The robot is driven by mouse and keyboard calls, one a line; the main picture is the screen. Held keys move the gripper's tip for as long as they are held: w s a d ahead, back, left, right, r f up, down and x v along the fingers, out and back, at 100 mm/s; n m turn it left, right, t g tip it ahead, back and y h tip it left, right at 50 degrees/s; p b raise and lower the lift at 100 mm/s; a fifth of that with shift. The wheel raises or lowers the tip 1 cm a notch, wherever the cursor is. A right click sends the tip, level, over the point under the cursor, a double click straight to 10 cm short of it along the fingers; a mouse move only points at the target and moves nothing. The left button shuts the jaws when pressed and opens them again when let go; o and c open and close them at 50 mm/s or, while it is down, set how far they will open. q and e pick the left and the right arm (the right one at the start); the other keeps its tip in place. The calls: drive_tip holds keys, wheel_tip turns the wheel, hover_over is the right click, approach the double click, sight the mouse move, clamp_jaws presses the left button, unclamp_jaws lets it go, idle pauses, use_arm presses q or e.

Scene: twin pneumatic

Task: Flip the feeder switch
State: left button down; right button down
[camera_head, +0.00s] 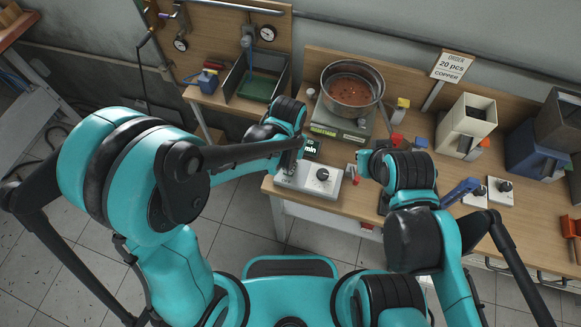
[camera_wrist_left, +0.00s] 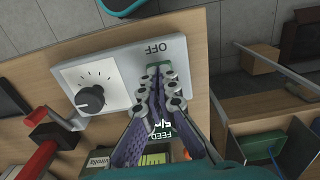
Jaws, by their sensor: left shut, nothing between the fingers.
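The feeder control box (camera_head: 308,180) is a pale panel with a black knob (camera_head: 322,174) at the front edge of the bench. In the left wrist view the panel (camera_wrist_left: 110,62) shows a dial with a black knob (camera_wrist_left: 90,98) and the word OFF by a green-lit switch (camera_wrist_left: 156,66). My left gripper (camera_wrist_left: 158,76) is shut and empty, with its fingertips at the switch; they partly hide it, and I cannot tell contact. A FEED sign (camera_wrist_left: 168,128) lies behind the fingers. My right wrist (camera_head: 372,163) is over the bench; its fingers are not clear.
A second panel with a knob (camera_head: 500,190) is on the right, near a blue-handled tool (camera_head: 460,190). A red-handled item (camera_wrist_left: 42,155) lies beside the box.

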use_arm(q)
drive_tip(key=shift+f+b, duration=0.35)
drive_tip(key=shift+f, duration=0.1)
drive_tip(key=shift+r, duration=0.15)
drive_tip(key=shift+r+p, duration=2.7)
drive_tip(key=shift+r, duration=0.75)
drive_tip(key=shift+a, duration=0.15)
drive_tip(key=s+a+r+n+t+b, duration=0.1)
drive_tip(key=s+a+r+t+b, duration=0.1)
drive_tip(key=a, duration=0.6)
drive_tip(key=s+a+r+n+t+b, duration=0.2)
drive_tip(key=s+a+t+b, duration=0.1)
drive_tip(key=a+t+b, duration=0.2)
drive_tip(key=a+b, duration=0.2)
drive_tip(key=a, duration=0.2)
drive_tip(key=shift+a+n, duration=0.25)
drive_tip(key=shift+n, duration=0.05)
drive_tip(key=shift+s, duration=0.1)
